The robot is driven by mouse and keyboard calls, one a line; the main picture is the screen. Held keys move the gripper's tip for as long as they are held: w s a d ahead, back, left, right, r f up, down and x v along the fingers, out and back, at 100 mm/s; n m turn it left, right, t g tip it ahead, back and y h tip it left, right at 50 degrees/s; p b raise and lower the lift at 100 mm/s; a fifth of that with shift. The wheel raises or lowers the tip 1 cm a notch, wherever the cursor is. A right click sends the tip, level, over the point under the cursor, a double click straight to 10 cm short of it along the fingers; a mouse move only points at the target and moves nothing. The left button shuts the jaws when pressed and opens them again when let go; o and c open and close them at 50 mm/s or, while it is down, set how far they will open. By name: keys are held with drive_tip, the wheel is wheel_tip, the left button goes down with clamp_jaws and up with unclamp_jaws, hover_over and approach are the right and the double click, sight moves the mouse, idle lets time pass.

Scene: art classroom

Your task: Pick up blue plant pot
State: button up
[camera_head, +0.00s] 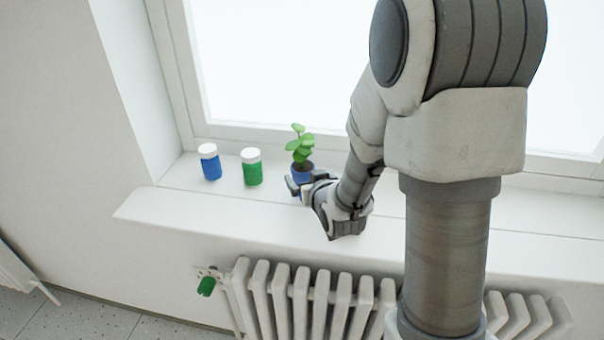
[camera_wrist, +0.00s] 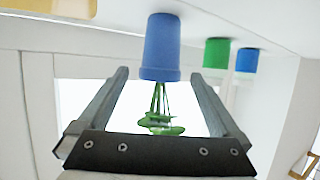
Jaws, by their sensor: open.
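The blue plant pot (camera_head: 303,174) stands upright on the white windowsill and holds a green leafy plant (camera_head: 300,146). My gripper (camera_head: 294,187) is at the pot's near side, partly covering its lower part. In the wrist view, which is upside down, the blue pot (camera_wrist: 161,45) lies between and just beyond the tips of my gripper (camera_wrist: 158,74). The fingers are open, one on each side, with gaps to the pot visible. The plant (camera_wrist: 158,112) shows between the fingers.
A green jar (camera_head: 251,170) and a blue jar (camera_head: 210,165), both white-lidded, stand on the windowsill (camera_head: 160,205) left of the pot. The window is behind. A white radiator (camera_head: 300,300) with a green valve knob (camera_head: 206,286) is below. A pale yellow thing (camera_wrist: 50,8) shows at the wrist view's corner.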

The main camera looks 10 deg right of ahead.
sight(303, 171)
drive_tip(key=shift+x, duration=2.6)
drive_tip(key=shift+r+p, duration=0.1)
drive_tip(key=shift+p, duration=0.2)
clamp_jaws()
